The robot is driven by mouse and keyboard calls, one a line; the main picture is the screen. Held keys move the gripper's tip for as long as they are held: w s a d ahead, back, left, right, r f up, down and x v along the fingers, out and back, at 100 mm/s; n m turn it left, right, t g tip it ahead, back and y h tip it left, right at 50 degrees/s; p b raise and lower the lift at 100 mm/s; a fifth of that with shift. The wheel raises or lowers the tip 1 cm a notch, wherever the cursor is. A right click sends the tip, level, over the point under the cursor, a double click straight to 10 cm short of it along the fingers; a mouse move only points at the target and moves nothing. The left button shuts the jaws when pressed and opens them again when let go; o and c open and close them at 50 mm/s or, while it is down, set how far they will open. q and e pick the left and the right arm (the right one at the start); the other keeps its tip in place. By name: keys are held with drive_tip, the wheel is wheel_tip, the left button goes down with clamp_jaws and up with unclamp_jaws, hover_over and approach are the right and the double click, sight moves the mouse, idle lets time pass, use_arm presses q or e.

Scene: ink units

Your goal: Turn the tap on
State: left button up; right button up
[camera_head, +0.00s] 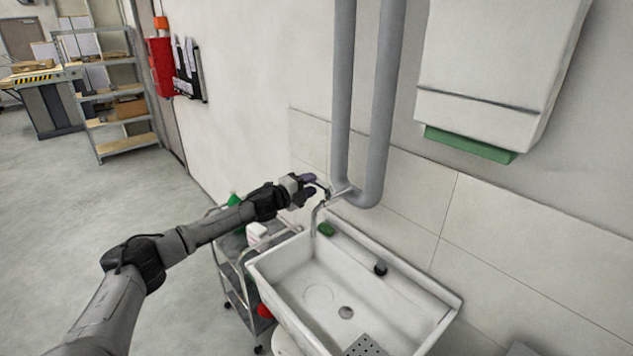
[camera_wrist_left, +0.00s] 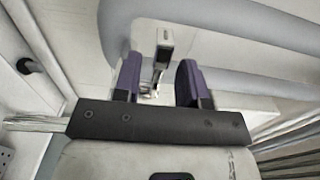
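The tap (camera_head: 317,217) stands at the far left corner of the white sink (camera_head: 372,255), close to the wall and the grey pipes. My left gripper (camera_head: 311,188) is at the tap's upper part, beside the pipes. In the left wrist view its two purple fingers (camera_wrist_left: 161,84) are apart. The tap's pale lever (camera_wrist_left: 164,42) shows upright between and beyond the fingertips, nearer the left finger. A clear gap lies between the lever and the right finger; whether the left finger touches it I cannot tell. No water shows. My right gripper is out of view.
Thick grey pipes (camera_head: 368,110) run down the wall right behind the tap. A white dispenser (camera_head: 497,65) hangs at upper right. A green item (camera_head: 326,230) lies on the sink rim. A metal trolley (camera_head: 232,262) stands left of the sink under my arm.

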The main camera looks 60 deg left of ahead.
sight(314, 183)
use_arm(q)
drive_tip(key=shift+w+a+p, duration=0.15)
drive_tip(key=shift+w+p, duration=0.25)
drive_tip(key=shift+w, duration=1.05)
drive_tip(key=shift+c, duration=0.2)
clamp_jaws()
